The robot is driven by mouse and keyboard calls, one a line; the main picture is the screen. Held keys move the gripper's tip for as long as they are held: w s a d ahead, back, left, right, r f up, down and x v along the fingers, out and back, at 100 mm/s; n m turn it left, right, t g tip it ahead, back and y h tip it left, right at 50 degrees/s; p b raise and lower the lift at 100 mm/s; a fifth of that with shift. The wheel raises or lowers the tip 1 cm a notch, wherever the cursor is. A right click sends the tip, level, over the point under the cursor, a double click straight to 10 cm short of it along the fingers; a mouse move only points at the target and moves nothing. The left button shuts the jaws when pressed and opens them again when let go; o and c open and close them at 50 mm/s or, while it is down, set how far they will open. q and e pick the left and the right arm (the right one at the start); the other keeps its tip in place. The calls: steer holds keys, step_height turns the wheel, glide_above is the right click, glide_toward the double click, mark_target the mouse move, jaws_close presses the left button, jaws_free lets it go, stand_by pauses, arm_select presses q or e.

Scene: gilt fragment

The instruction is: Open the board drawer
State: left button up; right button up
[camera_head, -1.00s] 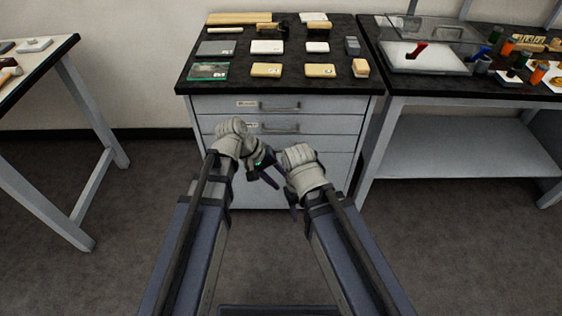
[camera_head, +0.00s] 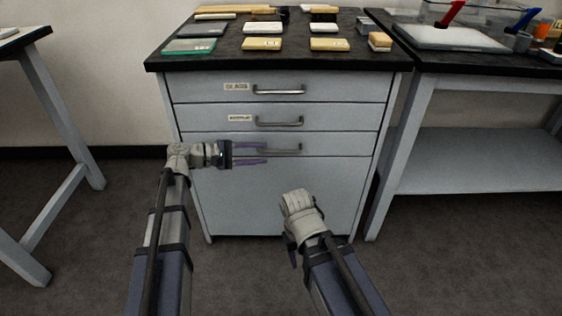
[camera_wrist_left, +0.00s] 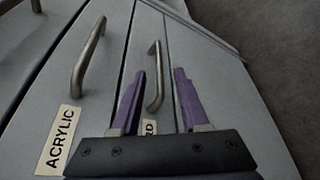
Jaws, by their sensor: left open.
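The cabinet has three drawers, all shut. The lowest drawer (camera_head: 330,144) has a metal bar handle (camera_head: 288,150).
Above are the GLASS drawer (camera_head: 325,88) and the middle drawer (camera_head: 335,118), labelled ACRYLIC in the left wrist view (camera_wrist_left: 60,140). Sample blocks lie on the dark cabinet top (camera_head: 215,62). Tables stand left (camera_head: 30,38) and right (camera_head: 460,62). Floor in front is clear.

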mark_target(276, 152)
arm_select(q)
steer(key=shift+w, duration=0.15)
steer(key=shift+b+x, duration=0.8)
steer(key=shift+x, duration=3.05)
jaws_close()
